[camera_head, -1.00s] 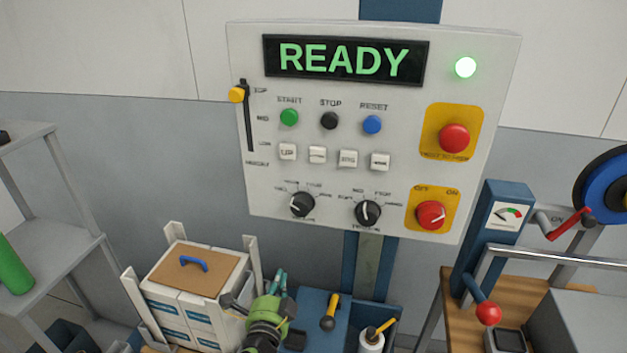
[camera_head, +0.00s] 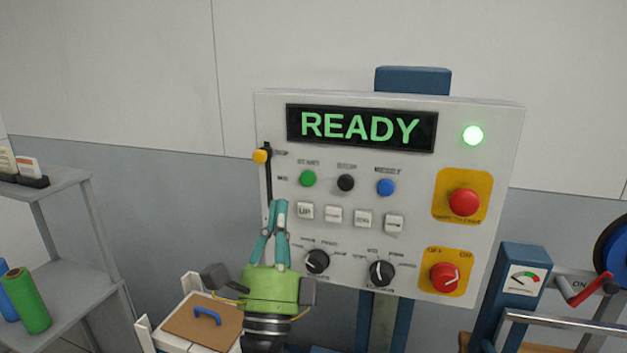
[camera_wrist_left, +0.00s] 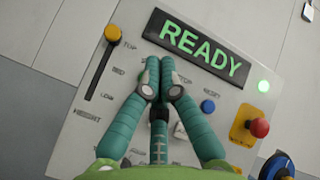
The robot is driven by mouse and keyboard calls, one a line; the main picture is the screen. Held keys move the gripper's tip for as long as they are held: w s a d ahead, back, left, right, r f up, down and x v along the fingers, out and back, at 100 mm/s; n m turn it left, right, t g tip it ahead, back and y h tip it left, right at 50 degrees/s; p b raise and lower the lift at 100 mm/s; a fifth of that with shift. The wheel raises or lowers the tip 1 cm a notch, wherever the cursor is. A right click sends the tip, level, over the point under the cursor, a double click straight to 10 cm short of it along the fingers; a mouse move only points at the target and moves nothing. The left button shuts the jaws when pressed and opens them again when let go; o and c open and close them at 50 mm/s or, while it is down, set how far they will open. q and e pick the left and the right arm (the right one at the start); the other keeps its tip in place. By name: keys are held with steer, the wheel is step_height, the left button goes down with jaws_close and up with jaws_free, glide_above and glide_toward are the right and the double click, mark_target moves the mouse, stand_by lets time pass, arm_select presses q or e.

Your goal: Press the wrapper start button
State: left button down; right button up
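The green START button (camera_head: 308,178) is on the upper left of the white control panel (camera_head: 470,245), beside the black STOP button (camera_head: 346,183) and the blue RESET button (camera_head: 386,187). The panel's display (camera_head: 362,128) reads READY. My left gripper (camera_head: 279,206) is in front of the panel's left part, below and left of the green button, its teal fingers pointing up and drawn together. My right gripper is not in view.
A yellow height slider knob (camera_head: 261,156) is at the panel's left edge, close above my left fingers. Square white buttons and black dials lie below START. A red stop button (camera_head: 464,202) and red switch (camera_head: 444,278) are on the right. A shelf (camera_head: 65,190) stands left.

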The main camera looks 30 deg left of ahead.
mark_target(308, 178)
arm_select(q)
steer(key=shift+w, duration=0.15)
steer(key=shift+w+a+b, duration=0.25)
steer(key=shift+w+a, duration=0.1)
steer(key=shift+w, duration=1.05)
steer(key=shift+w+a+b, duration=0.25)
steer(key=shift+w+a, duration=0.1)
steer(key=shift+w, duration=1)
steer(key=shift+w+a+b, duration=0.25)
steer(key=shift+w+a, duration=0.1)
steer(key=shift+w, duration=1.05)
steer(key=shift+w, duration=0.15)
steer(key=shift+w+a, duration=0.1)
steer(key=shift+w, duration=0.2)
steer(key=shift+w+a+b, duration=0.1)
steer(key=shift+w+b, duration=0.3)
steer(key=shift+b, duration=0.05)
steer(key=shift+s, duration=0.1)
steer(key=shift+s+d, duration=0.2)
steer(key=shift+s, duration=0.55)
